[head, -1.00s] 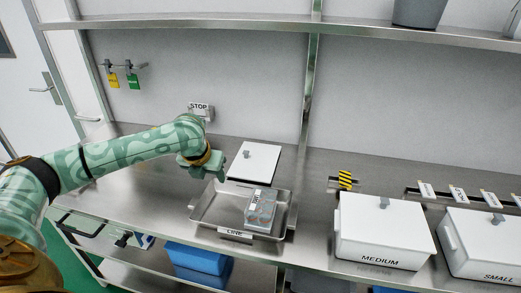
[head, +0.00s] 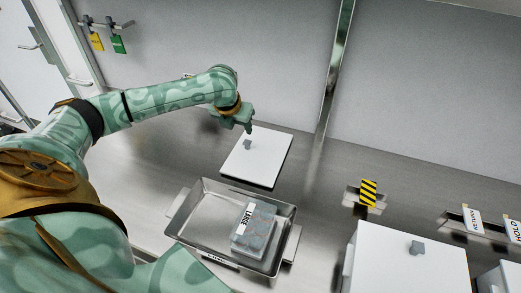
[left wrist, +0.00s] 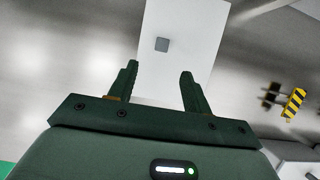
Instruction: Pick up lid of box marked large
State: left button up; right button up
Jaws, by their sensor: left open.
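A flat white lid (head: 258,160) with a small grey knob (head: 247,144) lies on the steel counter behind the metal tray. My left gripper (head: 247,129) is at the lid's far left edge, close to the knob. In the left wrist view the fingers (left wrist: 160,72) are apart and empty; the lid (left wrist: 195,35) fills the space beyond them, with the knob (left wrist: 161,44) between and ahead of the tips. My right gripper is not in view.
The shallow metal tray (head: 192,225) stands in front of the lid. A white lidded box (head: 385,265) with a grey knob is at lower right. A yellow-black striped tag (head: 368,193) and RETURN (head: 472,219) and HOLD tags stand behind. The counter right of the lid is clear.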

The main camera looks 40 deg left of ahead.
pick_arm(q)
jog(key=b, duration=0.2)
send_over(246, 143)
jog(key=s, duration=0.2)
jog(key=f, duration=0.5)
jog(key=shift+d+f, duration=0.25)
jog(key=shift+f, duration=0.15)
jog(key=shift+w+f, duration=0.2)
jog(key=shift+f, duration=0.2)
jog(key=b+x, duration=0.1)
jog(key=x, duration=0.4)
jog(key=shift+d+b, duration=0.1)
jog(key=shift+b, duration=0.25)
jog(key=shift+s+r, duration=0.1)
jog(key=c, duration=1)
grip_shut()
